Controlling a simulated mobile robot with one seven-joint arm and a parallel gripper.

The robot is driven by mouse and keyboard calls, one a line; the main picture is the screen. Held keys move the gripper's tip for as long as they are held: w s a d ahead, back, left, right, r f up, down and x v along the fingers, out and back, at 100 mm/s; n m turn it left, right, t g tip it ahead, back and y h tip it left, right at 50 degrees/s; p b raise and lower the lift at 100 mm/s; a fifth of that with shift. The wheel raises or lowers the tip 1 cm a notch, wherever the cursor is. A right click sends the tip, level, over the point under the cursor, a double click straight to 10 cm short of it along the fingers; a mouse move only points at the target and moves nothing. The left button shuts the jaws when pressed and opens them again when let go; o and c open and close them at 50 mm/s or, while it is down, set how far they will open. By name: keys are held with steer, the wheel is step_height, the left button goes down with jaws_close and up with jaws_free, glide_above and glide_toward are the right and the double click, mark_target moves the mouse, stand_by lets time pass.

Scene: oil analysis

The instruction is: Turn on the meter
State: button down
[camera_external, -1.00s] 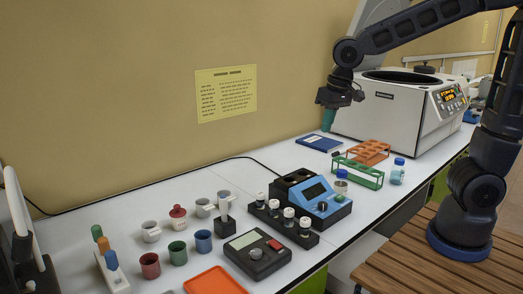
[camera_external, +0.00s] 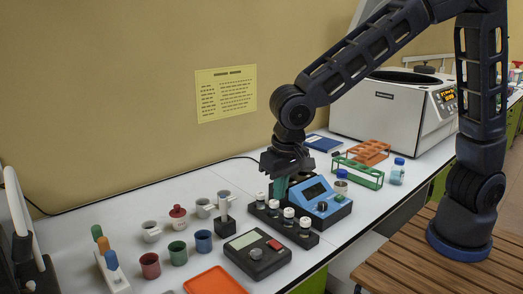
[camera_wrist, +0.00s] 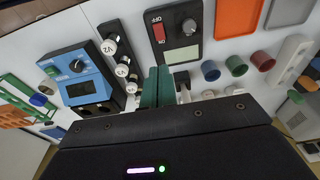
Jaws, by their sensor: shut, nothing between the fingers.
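The meter is a black box (camera_external: 262,266) with a pale display, a grey knob and a red switch (camera_external: 275,244), standing at the front of the white table. In the wrist view the meter (camera_wrist: 191,30) is upside down at the top, and its red switch (camera_wrist: 159,33) has lettering beside it that seems to read OFF. My gripper (camera_external: 280,189) is shut and empty, its green fingers pointing down above the table, behind the meter and near the blue device. The fingers (camera_wrist: 157,86) show just below the meter in the wrist view, apart from the switch.
A black rack (camera_external: 308,239) with several white-capped vials stands between the meter and the blue device (camera_external: 316,199). Several cups, an orange tray (camera_external: 213,282) and a pestle-like stand (camera_external: 224,226) lie left. A green rack (camera_external: 361,174) and centrifuge (camera_external: 393,112) are right.

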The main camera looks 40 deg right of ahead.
mark_target(273, 241)
steer(key=shift+a+f, duration=0.1)
steer(key=shift+f, duration=0.05)
steer(key=f, duration=0.4)
steer(key=w+f, duration=0.1)
steer(key=f, duration=0.4)
steer(key=w+f, duration=0.1)
steer(key=f, duration=0.3)
steer(key=shift+f, duration=0.35)
steer(key=shift+f, duration=0.1)
steer(key=shift+w+f, duration=0.1)
steer(key=shift+s, duration=0.9)
steer(key=shift+r, duration=0.2)
